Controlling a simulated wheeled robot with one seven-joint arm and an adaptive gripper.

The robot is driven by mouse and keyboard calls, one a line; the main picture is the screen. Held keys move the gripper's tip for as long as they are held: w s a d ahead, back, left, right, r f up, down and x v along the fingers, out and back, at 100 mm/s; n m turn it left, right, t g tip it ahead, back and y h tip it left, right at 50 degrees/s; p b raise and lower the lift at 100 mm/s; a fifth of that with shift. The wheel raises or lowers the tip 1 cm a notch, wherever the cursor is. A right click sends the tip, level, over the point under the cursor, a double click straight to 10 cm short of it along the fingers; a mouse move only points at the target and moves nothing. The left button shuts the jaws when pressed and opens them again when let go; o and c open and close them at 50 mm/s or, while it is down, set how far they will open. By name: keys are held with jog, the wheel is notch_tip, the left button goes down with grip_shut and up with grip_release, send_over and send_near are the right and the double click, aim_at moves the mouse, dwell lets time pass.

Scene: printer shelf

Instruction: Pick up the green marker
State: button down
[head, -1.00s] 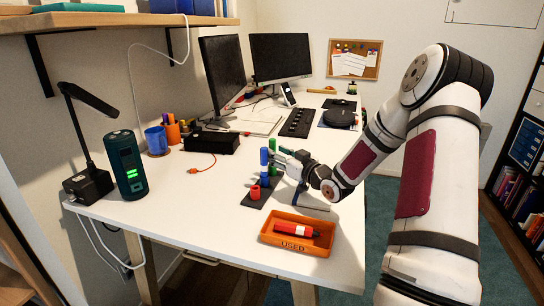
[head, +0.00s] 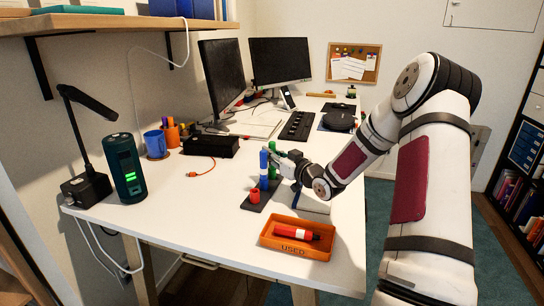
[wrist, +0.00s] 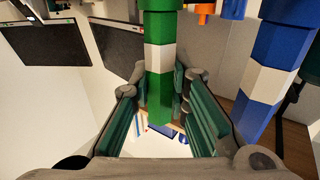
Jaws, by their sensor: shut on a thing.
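The green marker (head: 272,146) stands upright in the dark holder (head: 259,206), next to the blue marker (head: 264,168). My gripper (head: 276,160) reaches it from the right and is shut on it. In the wrist view the green marker (wrist: 160,85), with a white band, lies between the two finger pads. The blue marker (wrist: 268,75) is to its right, outside the fingers. Parts of the green marker are hidden by the fingers and the blue marker in the head view. I cannot tell whether its base is clear of the holder.
A short red piece (head: 254,194) stands at the holder's front. An orange tray (head: 295,250) marked USED holds a red marker (head: 297,232) near the table's front edge. A black box (head: 210,145) and blue mug (head: 155,142) stand back left. The left front tabletop is mostly clear.

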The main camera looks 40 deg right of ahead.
aim_at(272, 142)
jog(key=shift+r, duration=0.1)
notch_tip(272, 142, up, 4)
jog(key=shift+f+p, duration=0.1)
jog(key=shift+p, duration=0.6)
jog(key=s+a+r+p, duration=0.1)
jog(key=s+p, duration=0.2)
jog(key=s, duration=1.3)
jog(key=shift+a+r+p, duration=0.1)
jog(key=shift+r+p, duration=1.85)
jog(key=shift+r, duration=0.55)
